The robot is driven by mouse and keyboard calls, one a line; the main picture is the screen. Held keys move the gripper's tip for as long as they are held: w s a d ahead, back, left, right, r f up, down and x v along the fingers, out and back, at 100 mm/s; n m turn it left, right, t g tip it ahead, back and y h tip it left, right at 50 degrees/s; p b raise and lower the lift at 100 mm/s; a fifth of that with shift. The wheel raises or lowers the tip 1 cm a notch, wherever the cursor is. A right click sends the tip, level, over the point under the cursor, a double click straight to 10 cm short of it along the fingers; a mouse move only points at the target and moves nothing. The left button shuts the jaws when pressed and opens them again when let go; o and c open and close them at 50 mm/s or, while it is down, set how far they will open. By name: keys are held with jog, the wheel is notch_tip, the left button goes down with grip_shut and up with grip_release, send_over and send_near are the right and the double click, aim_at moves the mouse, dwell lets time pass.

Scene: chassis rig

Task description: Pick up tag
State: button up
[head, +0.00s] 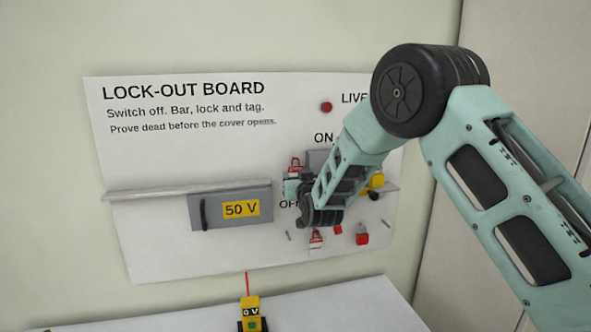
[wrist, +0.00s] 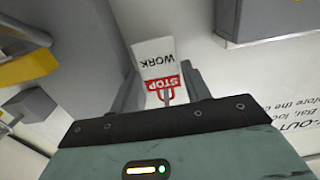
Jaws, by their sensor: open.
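In the wrist view a white tag (wrist: 155,54) with a red STOP band and the word WORK shows upside down. It lies between the two fingers of my gripper (wrist: 165,82), which is open. I cannot tell whether either finger touches it. In the head view my gripper (head: 291,188) is close to the board, just below a small red-and-white tag shape (head: 295,164). A second red-and-white piece (head: 316,238) is lower on the board. The arm hides part of this area.
The lock-out board (head: 150,160) carries a narrow shelf (head: 145,194) and a grey 50 V box (head: 205,213) left of my gripper. A red padlock-like piece (head: 362,239) and a yellow part (head: 377,180) are to the right. A yellow meter (head: 251,303) stands on the table below.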

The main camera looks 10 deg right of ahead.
jog(key=c, duration=0.6)
jog(key=shift+r+b, duration=0.15)
jog(key=shift+b, duration=1)
